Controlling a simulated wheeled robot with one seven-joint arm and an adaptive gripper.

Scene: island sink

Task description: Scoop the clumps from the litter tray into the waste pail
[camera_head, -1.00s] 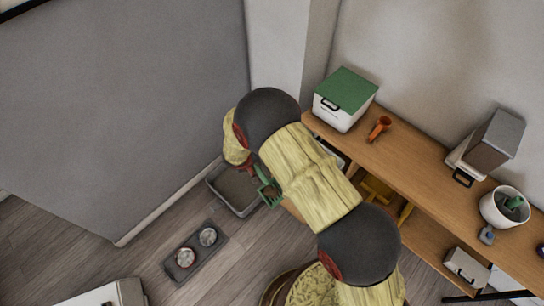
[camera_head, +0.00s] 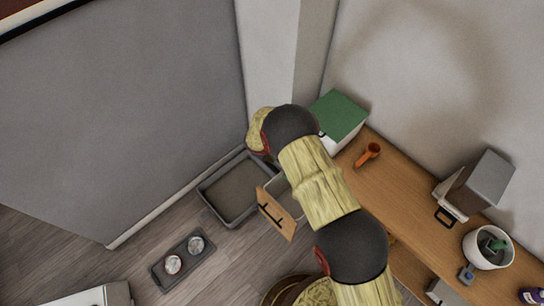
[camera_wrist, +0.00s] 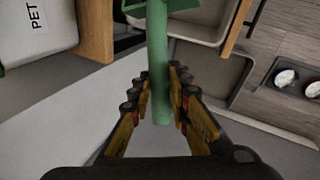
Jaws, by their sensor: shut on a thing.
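My gripper (camera_wrist: 160,88) is shut on the green handle of the scoop (camera_wrist: 158,60) in the wrist view. Part of the scoop's head shows at the top edge; whether it holds clumps cannot be seen. The litter tray (camera_head: 210,206), grey with brownish litter, lies on the floor by the wall; it also shows in the wrist view (camera_wrist: 250,72). Clumps cannot be made out. A pale open bin, apparently the waste pail (camera_wrist: 210,38), stands between bench and tray behind a wooden front. The scoop head overlaps its near side in the wrist view. In the head view my arm hides gripper and scoop.
The wooden front (camera_head: 277,214) with a black handle stands out from the bench (camera_head: 400,190). On the bench are a green-lidded white box (camera_head: 340,115), an orange scoop (camera_head: 368,154) and a white pot (camera_head: 488,247). A tray with two bowls (camera_head: 178,260) lies on the floor.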

